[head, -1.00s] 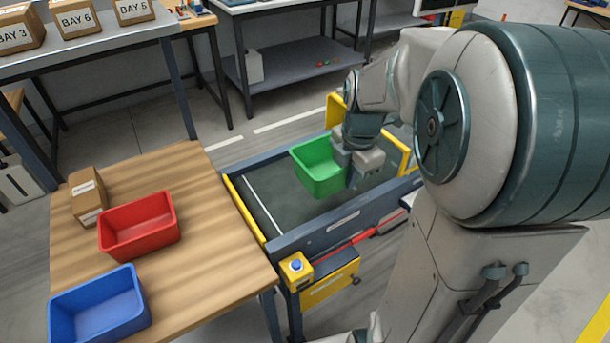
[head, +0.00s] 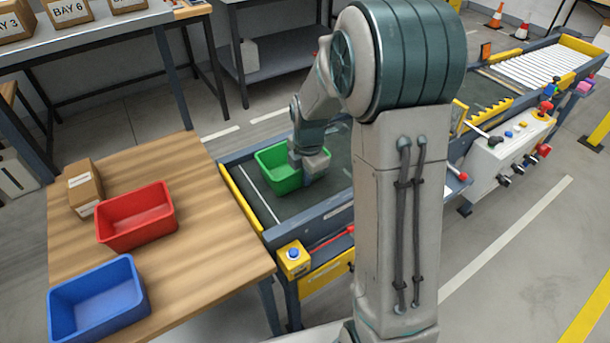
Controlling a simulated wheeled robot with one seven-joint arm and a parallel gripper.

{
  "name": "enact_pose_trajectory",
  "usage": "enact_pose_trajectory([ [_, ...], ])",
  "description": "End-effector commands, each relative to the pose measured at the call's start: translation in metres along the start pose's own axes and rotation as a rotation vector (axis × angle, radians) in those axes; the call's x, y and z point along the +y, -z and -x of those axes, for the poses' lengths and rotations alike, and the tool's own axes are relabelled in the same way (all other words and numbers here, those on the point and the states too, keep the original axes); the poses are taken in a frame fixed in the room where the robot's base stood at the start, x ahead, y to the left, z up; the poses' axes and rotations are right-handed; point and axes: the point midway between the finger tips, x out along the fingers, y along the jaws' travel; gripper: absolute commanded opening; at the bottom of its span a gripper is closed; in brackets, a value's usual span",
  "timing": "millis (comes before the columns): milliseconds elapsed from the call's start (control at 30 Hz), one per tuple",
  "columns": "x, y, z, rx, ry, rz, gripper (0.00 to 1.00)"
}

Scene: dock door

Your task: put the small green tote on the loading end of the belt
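The small green tote (head: 277,178) is over the near left end of the dark belt (head: 318,190), close to the white line across it. It looks upright and low, but I cannot tell whether it rests on the belt. My gripper (head: 310,172) is at the tote's right wall. Its fingers are hidden by the gripper body and the wall, so I cannot see whether they are closed on it.
A wooden table (head: 205,250) at left holds a red tote (head: 137,218), a blue tote (head: 98,298) and a cardboard box (head: 85,186). A yellow box with a blue button (head: 293,257) stands at the belt's near corner. A control panel (head: 510,150) is at right.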

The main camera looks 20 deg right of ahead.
Motion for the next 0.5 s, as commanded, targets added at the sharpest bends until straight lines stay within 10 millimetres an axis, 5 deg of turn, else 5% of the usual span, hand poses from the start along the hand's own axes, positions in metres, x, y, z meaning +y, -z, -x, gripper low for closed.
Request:
enact_pose_trajectory([
  [367,-0.0003,-0.0004,-0.0050,0.000,-0.001,-0.001,0.00],
  [433,-0.0003,-0.0003,-0.0034,0.000,-0.001,-0.001,0.22],
  [500,-0.0003,-0.0003,-0.0033,0.000,-0.001,-0.001,0.24],
])
